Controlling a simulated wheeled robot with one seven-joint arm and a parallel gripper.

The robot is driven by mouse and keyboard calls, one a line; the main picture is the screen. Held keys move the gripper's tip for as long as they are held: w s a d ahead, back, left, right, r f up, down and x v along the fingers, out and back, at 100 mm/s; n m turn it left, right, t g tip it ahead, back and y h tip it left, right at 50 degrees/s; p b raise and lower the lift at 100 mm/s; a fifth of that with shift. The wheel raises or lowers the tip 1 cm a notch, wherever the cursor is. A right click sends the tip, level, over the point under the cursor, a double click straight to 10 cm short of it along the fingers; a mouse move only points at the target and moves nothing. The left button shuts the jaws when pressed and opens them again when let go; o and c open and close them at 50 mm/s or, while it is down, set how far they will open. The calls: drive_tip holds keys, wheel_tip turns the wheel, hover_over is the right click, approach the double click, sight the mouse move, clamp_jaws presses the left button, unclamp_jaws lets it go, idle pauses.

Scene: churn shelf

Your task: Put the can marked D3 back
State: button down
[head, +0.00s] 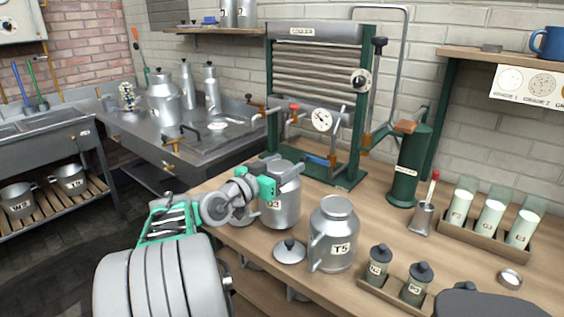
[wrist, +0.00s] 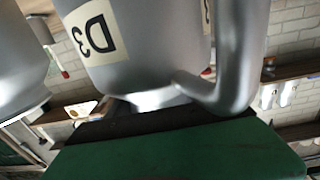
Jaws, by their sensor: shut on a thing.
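The can marked D3 (head: 283,208) is a grey metal can on the wooden bench, left of the can marked T5 (head: 333,240). It looks upright; I cannot tell whether its base touches the bench. My gripper (head: 272,178), green and grey, is shut on it near the top. In the wrist view the D3 can (wrist: 140,50) appears upside down and close, with its label and a curved handle (wrist: 238,60) showing. The green gripper body (wrist: 180,152) fills the bottom there. The fingertips' exact contact is hidden.
A loose lid (head: 289,251) lies in front of D3. The cooler frame (head: 316,110) and a dark green cylinder (head: 408,165) stand behind. Two small dark-topped jars (head: 396,275) sit front right. The steel counter (head: 205,140) at left holds several cans.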

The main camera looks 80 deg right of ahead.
drive_tip(key=shift+f, duration=1.3)
drive_tip(key=shift+f+b, duration=0.2)
drive_tip(key=shift+b, duration=0.15)
drive_tip(key=shift+c, duration=1.9)
unclamp_jaws()
drive_tip(key=shift+f, duration=0.1)
